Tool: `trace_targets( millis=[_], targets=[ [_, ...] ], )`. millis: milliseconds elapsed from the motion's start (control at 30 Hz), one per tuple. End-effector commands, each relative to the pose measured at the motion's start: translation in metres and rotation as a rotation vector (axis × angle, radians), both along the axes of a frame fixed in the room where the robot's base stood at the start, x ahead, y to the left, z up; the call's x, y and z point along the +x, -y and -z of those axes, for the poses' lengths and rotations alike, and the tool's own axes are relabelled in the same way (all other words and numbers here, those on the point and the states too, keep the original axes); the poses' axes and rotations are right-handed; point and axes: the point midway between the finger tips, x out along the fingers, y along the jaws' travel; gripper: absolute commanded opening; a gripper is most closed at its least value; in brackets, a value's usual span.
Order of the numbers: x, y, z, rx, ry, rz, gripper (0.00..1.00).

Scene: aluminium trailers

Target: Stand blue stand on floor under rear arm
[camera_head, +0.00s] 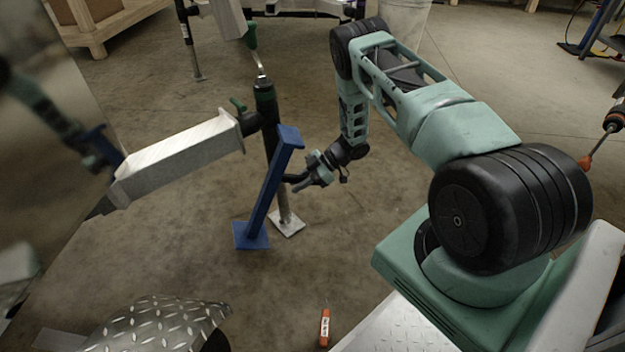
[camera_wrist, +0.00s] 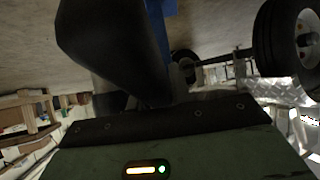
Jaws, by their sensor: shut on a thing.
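The blue stand (camera_head: 264,195) is a post with a flat square base and a small top plate. It leans to the right in the head view, its top plate in front of the jack. My gripper (camera_head: 291,181) reaches in from the right and is shut on the stand's post. I cannot tell if the base touches the floor. The rear arm (camera_head: 180,157) is a square aluminium beam from the left, its end just left of the stand's top. In the wrist view, part of the blue stand (camera_wrist: 164,35) shows beyond a dark finger; the grasp itself is hidden.
A black jack (camera_head: 266,110) with a metal foot (camera_head: 287,224) stands at the beam's end, close behind the stand. A tread-plate fender (camera_head: 160,322) is at the lower left. An orange-handled tool (camera_head: 325,328) lies on the floor. Floor left of the stand is clear.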

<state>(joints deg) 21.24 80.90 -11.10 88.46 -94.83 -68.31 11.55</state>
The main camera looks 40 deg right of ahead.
Motion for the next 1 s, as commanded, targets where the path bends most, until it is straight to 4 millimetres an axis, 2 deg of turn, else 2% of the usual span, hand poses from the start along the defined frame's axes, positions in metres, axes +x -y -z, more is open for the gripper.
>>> trace_targets(
  millis=[133, 400, 767, 1000],
  targets=[
    [0.009, -0.018, -0.005, 0.011, 0.01, -0.002, 0.0],
    [0.014, -0.029, 0.024, 0.011, 0.009, -0.001, 0.0],
    [0.02, -0.044, 0.051, 0.011, 0.009, 0.0, 0.0],
    [0.029, -0.066, 0.038, -0.066, -0.022, -0.003, 0.0]
  ],
)
